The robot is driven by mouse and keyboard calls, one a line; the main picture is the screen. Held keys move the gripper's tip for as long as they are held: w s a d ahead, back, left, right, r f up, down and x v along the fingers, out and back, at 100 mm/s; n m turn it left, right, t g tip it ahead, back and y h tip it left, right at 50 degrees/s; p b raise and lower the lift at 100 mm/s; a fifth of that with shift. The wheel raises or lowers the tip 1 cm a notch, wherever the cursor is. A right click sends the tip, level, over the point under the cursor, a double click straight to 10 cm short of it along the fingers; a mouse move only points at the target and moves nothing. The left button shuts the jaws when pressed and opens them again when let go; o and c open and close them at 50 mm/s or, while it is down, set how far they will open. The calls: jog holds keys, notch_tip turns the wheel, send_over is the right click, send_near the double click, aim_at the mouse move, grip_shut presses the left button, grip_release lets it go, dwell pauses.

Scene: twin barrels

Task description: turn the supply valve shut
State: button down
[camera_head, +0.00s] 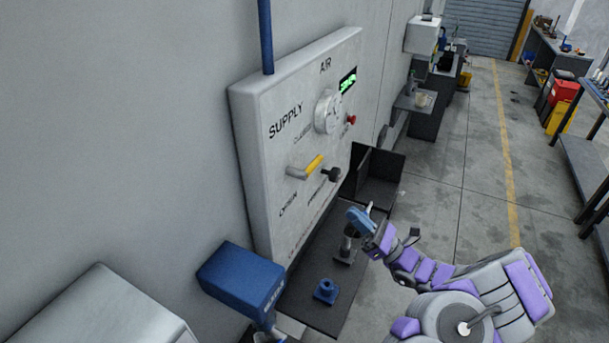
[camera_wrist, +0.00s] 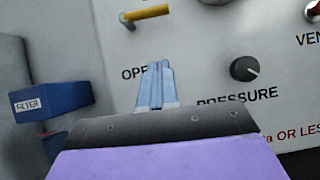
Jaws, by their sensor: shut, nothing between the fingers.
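The supply valve is a lever with a yellow grip (camera_head: 315,163) on the grey panel, lying roughly level between the CLOSED label above and the OPEN label below. My gripper (camera_head: 356,215) is in front of the panel, to the right of the lever and lower in the head view. In the wrist view its pale blue fingers (camera_wrist: 155,68) are together and empty, below the lever in the picture and apart from it.
A black pressure knob (camera_wrist: 244,68) is right of my fingers. A blue filter box (camera_head: 241,281) sticks out at the panel's lower left. A dark shelf (camera_head: 318,312) below bears a small blue fitting (camera_head: 325,291).

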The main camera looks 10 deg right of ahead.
jog(key=d+r+x, duration=0.1)
jog(key=r+x, duration=0.1)
jog(key=x, duration=1)
jog(key=shift+s+a+r, duration=0.15)
jog(key=shift+s+r, duration=0.05)
jog(key=shift+r, duration=0.05)
jog(key=shift+a, duration=0.15)
jog(key=shift+w+d+r+n+g+y+p, duration=0.1)
jog(key=shift+d+r+n+g+y+p, duration=0.15)
jog(key=shift+r+n+g+y+p, duration=0.35)
jog(key=shift+r, duration=0.15)
